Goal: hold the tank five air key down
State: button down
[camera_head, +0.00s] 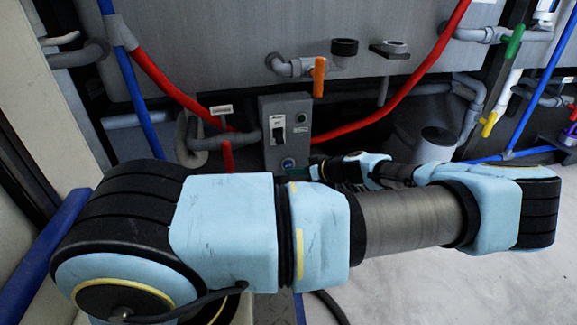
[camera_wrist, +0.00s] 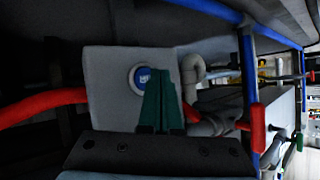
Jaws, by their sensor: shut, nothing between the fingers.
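A grey control box (camera_head: 285,130) stands in front of the tank in the head view. It carries a dark rocker switch and, low on its face, a round blue key (camera_head: 288,163). In the wrist view the blue key (camera_wrist: 142,78) has a pale rim and white marking too small to read. My gripper (camera_wrist: 160,75) is shut, its green fingers empty. The fingertips appear just right of the key's middle and overlap its right edge; I cannot tell whether they touch it. In the head view the fingertips are hard to make out near the box's lower right.
Red hoses (camera_head: 420,75) and a blue pipe (camera_head: 135,90) run around the box. An orange valve handle (camera_head: 319,77) hangs above right of it. Grey elbow pipes (camera_wrist: 192,75) lie close to the right of the fingers. The pale floor (camera_head: 440,290) is clear at lower right.

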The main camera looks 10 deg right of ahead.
jog(key=shift+w, duration=0.1)
dwell(0.7)
jog(key=shift+w, duration=0.35)
jog(key=shift+w+a, duration=0.15)
jog(key=shift+w, duration=0.25)
dwell(0.6)
jog(key=shift+s, duration=0.15)
dwell(1.5)
jog(key=shift+s, duration=0.7)
jog(key=s, duration=0.3)
jog(key=s+d+p, duration=0.1)
jog(key=s, duration=0.1)
dwell(0.4)
